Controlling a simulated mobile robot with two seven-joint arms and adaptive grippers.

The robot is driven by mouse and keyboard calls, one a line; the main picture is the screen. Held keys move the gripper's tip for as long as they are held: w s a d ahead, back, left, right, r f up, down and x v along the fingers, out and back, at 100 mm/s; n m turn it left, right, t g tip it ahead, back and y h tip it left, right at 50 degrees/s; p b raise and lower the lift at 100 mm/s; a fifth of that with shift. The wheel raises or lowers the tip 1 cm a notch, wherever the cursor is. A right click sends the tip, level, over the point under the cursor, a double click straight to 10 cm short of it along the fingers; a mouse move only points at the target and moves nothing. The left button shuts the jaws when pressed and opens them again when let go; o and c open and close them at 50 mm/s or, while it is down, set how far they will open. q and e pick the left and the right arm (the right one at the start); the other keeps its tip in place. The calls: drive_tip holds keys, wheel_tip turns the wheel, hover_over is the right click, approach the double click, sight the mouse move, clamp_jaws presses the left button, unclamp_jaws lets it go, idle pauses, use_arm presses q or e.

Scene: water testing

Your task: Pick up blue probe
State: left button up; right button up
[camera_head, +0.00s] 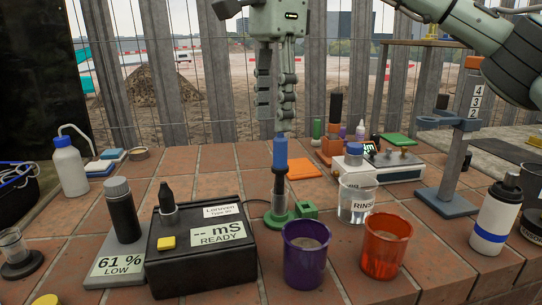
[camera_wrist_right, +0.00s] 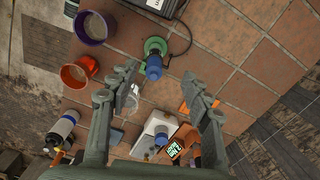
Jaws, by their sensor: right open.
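The blue probe (camera_head: 281,157) has a blue top and a dark lower body. It stands upright in a green-based stand (camera_head: 277,219) beside the black meter. In the right wrist view the blue probe (camera_wrist_right: 154,68) shows from above, with the green base (camera_wrist_right: 156,45) around its foot. My right gripper (camera_head: 276,118) hangs pointing down, just above the probe's top. In the wrist view my right gripper (camera_wrist_right: 160,75) is open, with the probe's top between its fingertips in the picture. I cannot tell any contact. My left gripper is not in view.
The black meter (camera_head: 193,271) stands left of the probe. A purple cup (camera_head: 305,270), an orange cup (camera_head: 386,262) and a RINSE beaker (camera_head: 357,210) stand close by at front and right. A blue-grey stand (camera_head: 447,180) rises farther right. Brick tiles behind left are fairly clear.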

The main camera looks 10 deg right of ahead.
sight(280, 137)
drive_tip(key=shift+d+f, duration=0.15)
drive_tip(key=shift+d, duration=0.25)
drive_tip(key=f, duration=0.2)
drive_tip(key=shift+s+f+b, duration=0.25)
drive_tip(key=shift+f+b, duration=0.05)
drive_tip(key=shift+b, duration=0.1)
drive_tip(key=shift+d+f, duration=0.2)
drive_tip(key=shift+f, duration=2.1)
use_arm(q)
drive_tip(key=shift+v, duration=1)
use_arm(e)
drive_tip(key=shift+w, duration=0.1)
clamp_jaws()
